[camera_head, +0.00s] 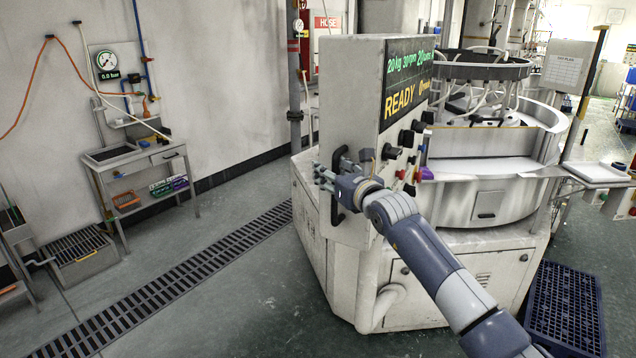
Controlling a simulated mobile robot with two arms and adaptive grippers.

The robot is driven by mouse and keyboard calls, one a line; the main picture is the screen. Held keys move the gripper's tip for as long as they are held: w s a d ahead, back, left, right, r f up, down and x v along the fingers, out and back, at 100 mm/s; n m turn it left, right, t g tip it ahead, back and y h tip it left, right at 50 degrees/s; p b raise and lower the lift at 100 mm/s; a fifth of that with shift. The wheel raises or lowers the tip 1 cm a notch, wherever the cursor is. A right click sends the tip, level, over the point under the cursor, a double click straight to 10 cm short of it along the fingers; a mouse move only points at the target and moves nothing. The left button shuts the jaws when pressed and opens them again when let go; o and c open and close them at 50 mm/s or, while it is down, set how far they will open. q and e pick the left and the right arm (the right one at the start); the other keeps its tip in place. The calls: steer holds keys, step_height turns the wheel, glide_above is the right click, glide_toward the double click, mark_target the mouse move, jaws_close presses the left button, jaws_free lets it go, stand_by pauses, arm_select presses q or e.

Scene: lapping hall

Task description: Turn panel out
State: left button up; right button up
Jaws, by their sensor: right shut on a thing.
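The control panel (348,90) is a tall pale box on the front of the lapping machine. Its screen (408,78) faces right and reads READY, with black knobs and coloured buttons below it. A dark vertical handle (336,212) is on the panel's near side, low down. My right gripper (330,180) is at this handle and shut on it; the fingers partly cover the handle's upper part. My right arm reaches in from the lower right, across the panel's lower corner. My left gripper is not in view.
The round lapping machine (490,200) stands behind and right of the panel. A blue crate (565,310) lies on the floor at lower right. A steel bench (135,170) and a pressure gauge (107,65) are at the left wall. A floor grate (180,285) crosses the open floor left of the machine.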

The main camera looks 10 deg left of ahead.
arm_select(q)
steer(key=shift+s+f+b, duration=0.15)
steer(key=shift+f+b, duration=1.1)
steer(key=shift+b, duration=0.05)
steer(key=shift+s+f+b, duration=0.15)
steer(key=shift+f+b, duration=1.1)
steer(key=shift+b, duration=0.05)
arm_select(e)
steer(key=s+a, duration=0.2)
steer(key=s, duration=0.8)
steer(key=shift+r, duration=0.3)
